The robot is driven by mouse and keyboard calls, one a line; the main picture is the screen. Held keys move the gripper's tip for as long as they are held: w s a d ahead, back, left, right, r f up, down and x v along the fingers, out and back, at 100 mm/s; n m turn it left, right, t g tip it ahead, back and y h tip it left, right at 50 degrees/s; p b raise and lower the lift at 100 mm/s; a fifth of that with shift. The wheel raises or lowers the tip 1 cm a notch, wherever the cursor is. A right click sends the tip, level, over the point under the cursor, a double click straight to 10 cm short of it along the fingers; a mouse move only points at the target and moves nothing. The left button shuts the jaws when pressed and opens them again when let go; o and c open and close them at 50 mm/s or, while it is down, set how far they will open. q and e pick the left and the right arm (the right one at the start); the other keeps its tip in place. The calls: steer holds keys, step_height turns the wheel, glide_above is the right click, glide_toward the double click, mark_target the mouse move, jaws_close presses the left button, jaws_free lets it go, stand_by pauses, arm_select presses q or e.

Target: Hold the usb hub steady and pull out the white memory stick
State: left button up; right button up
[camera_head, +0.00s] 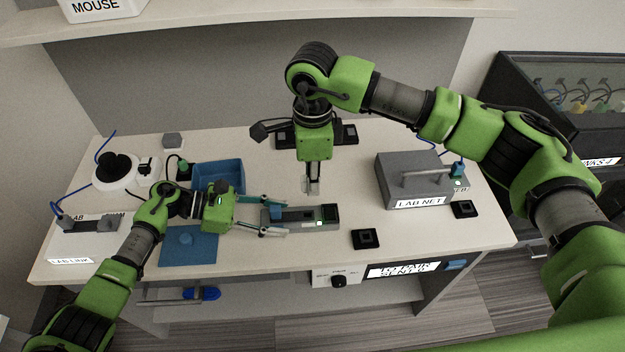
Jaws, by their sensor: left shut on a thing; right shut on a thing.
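The usb hub (296,216) is a long grey block near the middle of the table, with a dark right end and a lit green spot. My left gripper (276,217) comes from the left and is shut on the hub's left part, one finger along each long side. My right gripper (312,184) points down just behind the hub in the picture. It is shut on a small whitish piece, which looks like the white memory stick (309,188). The fingers partly cover it. A strip of table seems to show between it and the hub, so they look apart.
A blue tray (232,171) and a blue mat (188,249) lie left of the hub. The grey LAB NET box (411,182) stands right. Small black pads (366,239) lie nearby. A white round device (117,171) stands far left.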

arm_select(q)
steer(key=o, duration=1.3)
steer(key=v, duration=1.2)
steer(key=shift+a, duration=0.1)
arm_select(e)
steer(key=shift+f, duration=0.1)
